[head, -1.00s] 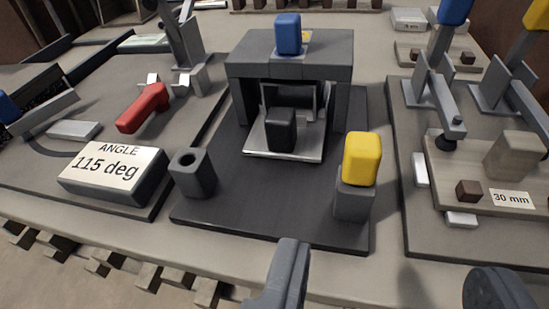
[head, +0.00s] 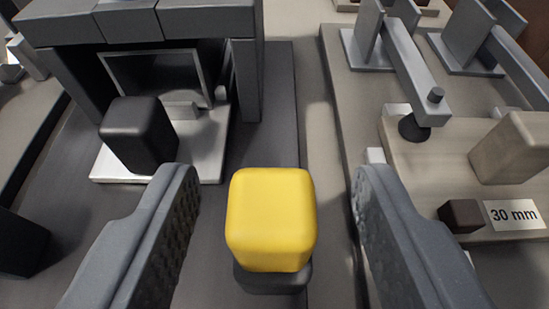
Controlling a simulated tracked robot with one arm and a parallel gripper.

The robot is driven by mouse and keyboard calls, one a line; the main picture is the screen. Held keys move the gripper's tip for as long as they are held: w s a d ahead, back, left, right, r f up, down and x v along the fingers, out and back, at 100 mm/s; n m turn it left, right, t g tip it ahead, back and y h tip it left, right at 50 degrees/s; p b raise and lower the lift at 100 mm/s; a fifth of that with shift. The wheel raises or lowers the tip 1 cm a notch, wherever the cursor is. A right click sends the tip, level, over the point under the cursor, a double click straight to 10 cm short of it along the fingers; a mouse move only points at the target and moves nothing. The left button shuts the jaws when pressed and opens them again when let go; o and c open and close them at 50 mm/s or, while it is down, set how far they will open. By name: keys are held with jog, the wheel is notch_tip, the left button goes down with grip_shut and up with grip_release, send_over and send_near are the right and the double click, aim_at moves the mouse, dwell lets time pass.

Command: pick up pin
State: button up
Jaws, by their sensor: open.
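A yellow rounded block (head: 270,218), which looks like the head of the pin, sits on a dark grey holder (head: 272,277). Any shaft below it is hidden. My gripper (head: 275,185) is open, with one ridged finger on the left of the yellow block and one on the right. There is a clear gap on both sides, and neither finger touches it.
A dark grey gate-like frame (head: 210,25) stands at the back left. A black block (head: 139,134) sits on a light metal plate (head: 207,157) in front of it. At right are a hinged lever (head: 415,75), a beige block (head: 515,150) and a "30 mm" label (head: 513,214).

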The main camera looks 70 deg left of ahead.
jog(key=shift+w+a+f, duration=0.25)
jog(key=shift+a, duration=0.3)
grip_shut()
jog(key=shift+r, duration=0.15)
